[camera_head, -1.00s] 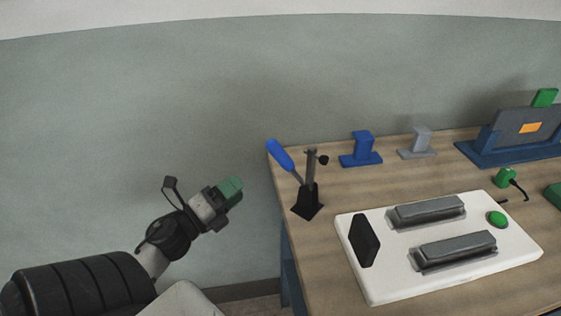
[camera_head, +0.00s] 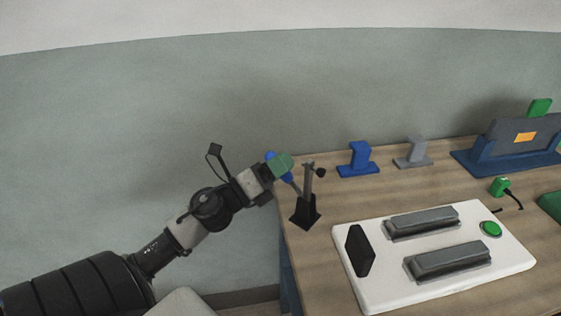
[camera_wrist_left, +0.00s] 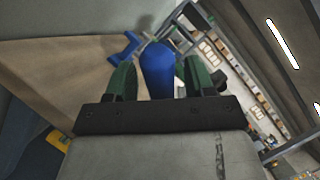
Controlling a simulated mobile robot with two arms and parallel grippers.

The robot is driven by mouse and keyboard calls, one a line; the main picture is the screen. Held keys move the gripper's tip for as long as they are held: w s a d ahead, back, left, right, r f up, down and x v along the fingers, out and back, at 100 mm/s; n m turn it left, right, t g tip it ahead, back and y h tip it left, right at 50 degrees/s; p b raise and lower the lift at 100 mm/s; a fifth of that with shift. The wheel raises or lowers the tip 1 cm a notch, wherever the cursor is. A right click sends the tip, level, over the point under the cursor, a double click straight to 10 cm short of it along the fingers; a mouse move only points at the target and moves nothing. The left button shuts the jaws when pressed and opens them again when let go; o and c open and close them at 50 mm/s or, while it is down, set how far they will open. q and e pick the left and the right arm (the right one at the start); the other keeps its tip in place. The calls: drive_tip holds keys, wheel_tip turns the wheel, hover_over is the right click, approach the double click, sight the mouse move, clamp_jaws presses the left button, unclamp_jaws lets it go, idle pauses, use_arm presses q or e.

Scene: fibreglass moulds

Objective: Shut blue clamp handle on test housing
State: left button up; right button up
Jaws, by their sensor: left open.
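The blue clamp handle (camera_head: 287,178) sticks up and to the left from the black clamp stand (camera_head: 306,211) at the table's left edge. My left gripper (camera_head: 280,163) is at the handle's upper end and partly hides it. In the left wrist view the blue handle (camera_wrist_left: 158,72) lies between the open green fingers of my left gripper (camera_wrist_left: 155,82), with a gap to the left finger; contact on the right side is unclear. The white housing (camera_head: 372,295) with two grey blocks lies flat right of the clamp. My right gripper is out of view.
A blue stand (camera_head: 358,160) and a grey stand (camera_head: 413,154) are behind the clamp on the wooden table. A dark blue holder (camera_head: 500,160) is at the back right. A green connector (camera_head: 500,187) with a black cable lies near the housing.

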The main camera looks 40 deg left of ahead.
use_arm(q)
drive_tip(key=shift+w, duration=0.1)
drive_tip(key=shift+c, duration=0.3)
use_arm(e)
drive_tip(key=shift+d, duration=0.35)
use_arm(q)
clamp_jaws()
drive_tip(key=shift+d+r+p, duration=0.1)
drive_tip(key=shift+r+p, duration=0.25)
drive_tip(key=shift+p, duration=0.1)
drive_tip(key=d+r+m+g+p, duration=0.1)
drive_tip(key=m+p, duration=0.1)
drive_tip(key=r+m+p, duration=0.1)
drive_tip(key=m+p, duration=0.1)
drive_tip(key=p, duration=0.1)
drive_tip(key=shift+d+g+h, duration=0.4)
drive_tip(key=shift+d+m+p, duration=0.15)
drive_tip(key=shift+m+p, duration=0.15)
drive_tip(key=shift+m, duration=0.1)
drive_tip(key=shift+f, duration=0.15)
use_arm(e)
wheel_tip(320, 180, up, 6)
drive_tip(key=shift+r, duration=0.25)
use_arm(q)
drive_tip(key=shift+o, duration=0.3)
unclamp_jaws()
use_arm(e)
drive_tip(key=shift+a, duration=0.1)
